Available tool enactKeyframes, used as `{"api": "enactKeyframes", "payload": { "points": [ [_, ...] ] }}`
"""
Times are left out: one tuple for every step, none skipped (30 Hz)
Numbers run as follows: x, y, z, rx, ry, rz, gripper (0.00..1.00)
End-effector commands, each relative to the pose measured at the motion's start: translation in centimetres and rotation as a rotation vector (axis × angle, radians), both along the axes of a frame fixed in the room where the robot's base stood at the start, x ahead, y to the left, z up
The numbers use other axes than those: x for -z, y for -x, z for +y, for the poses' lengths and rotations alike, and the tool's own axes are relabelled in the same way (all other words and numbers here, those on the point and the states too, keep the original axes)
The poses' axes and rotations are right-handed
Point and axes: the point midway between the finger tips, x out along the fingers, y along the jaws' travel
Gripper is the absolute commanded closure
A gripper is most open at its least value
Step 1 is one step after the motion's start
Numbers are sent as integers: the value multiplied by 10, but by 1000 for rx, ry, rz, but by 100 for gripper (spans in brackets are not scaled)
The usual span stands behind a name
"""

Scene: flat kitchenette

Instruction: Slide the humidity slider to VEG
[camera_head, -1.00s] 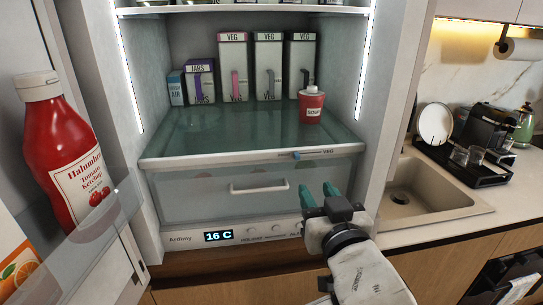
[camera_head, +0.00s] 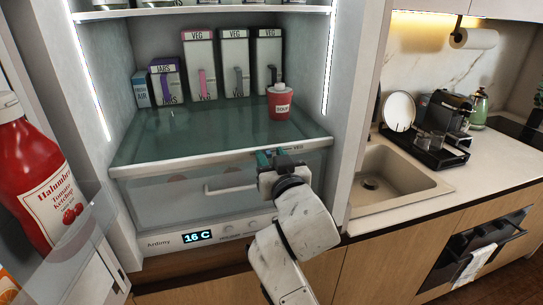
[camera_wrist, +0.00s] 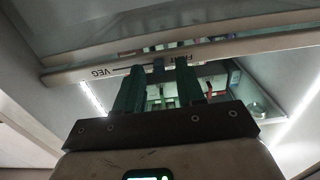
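A drawer with a white handle (camera_head: 230,188) is below the rail, above a panel with a 16 C display (camera_head: 198,236). The open door with a ketchup bottle (camera_head: 35,175) is at left.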

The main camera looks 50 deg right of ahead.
Motion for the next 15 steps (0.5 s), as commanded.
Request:
{"api": "enactKeyframes", "payload": {
  "points": [
    [0, -1, 0, 0, 0, 0, 62],
    [0, -1, 0, 0, 0, 0, 62],
    [0, -1, 0, 0, 0, 0, 62],
    [0, -1, 0, 0, 0, 0, 62],
    [0, 0, 0, 0, 0, 0, 62],
    [0, -1, 0, 0, 0, 0, 62],
    [0, 0, 0, 0, 0, 0, 62],
    [0, 0, 0, 0, 0, 0, 65],
    [0, 0, 0, 0, 0, 0, 68],
    [0, 0, 0, 0, 0, 0, 71],
    [0, 0, 0, 0, 0, 0, 74],
    [0, 0, 0, 0, 0, 0, 78],
    [0, 0, 0, 0, 0, 0, 81],
    [0, 0, 0, 0, 0, 0, 84],
    [0, 0, 0, 0, 0, 0, 88]
  ]
}}
